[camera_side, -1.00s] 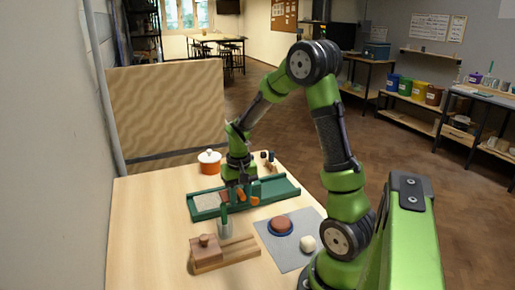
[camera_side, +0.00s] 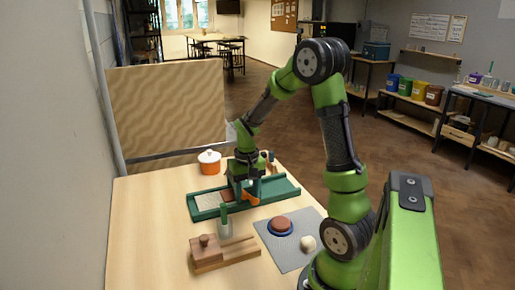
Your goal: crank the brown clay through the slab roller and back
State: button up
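The slab roller (camera_side: 281,191) is a long green tray on the table, with a pale speckled bed (camera_side: 209,201) at its left end. An orange part (camera_side: 250,199) shows at its middle, by the front edge. My gripper (camera_side: 244,193) points down over the middle of the roller, close to the orange part. Its fingers are too small and dark to tell whether they hold anything. A round reddish-brown lump (camera_side: 281,223), which looks like the brown clay, sits on a blue disc (camera_side: 281,233) in front of the roller. My gripper hides the roller's middle.
A grey mat (camera_side: 288,253) under the disc also bears a cream lump (camera_side: 308,244). A wooden block tool (camera_side: 207,253) and a green-handled tool (camera_side: 224,224) stand in front of the roller. An orange pot with white lid (camera_side: 209,162) stands behind. The table's left side is clear.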

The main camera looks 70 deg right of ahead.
jog(key=shift+s+d+f, duration=0.2)
jog(key=shift+s+d, duration=0.05)
jog(key=shift+s, duration=0.15)
jog(key=shift+s+d+r, duration=0.2)
jog(key=shift+s+d, duration=0.3)
jog(key=shift+s+d+r, duration=0.15)
jog(key=shift+s+d, duration=0.3)
jog(key=shift+w+r, duration=0.1)
jog(key=shift+s+d+r, duration=0.25)
jog(key=shift+s+d, duration=0.4)
jog(key=shift+d, duration=0.1)
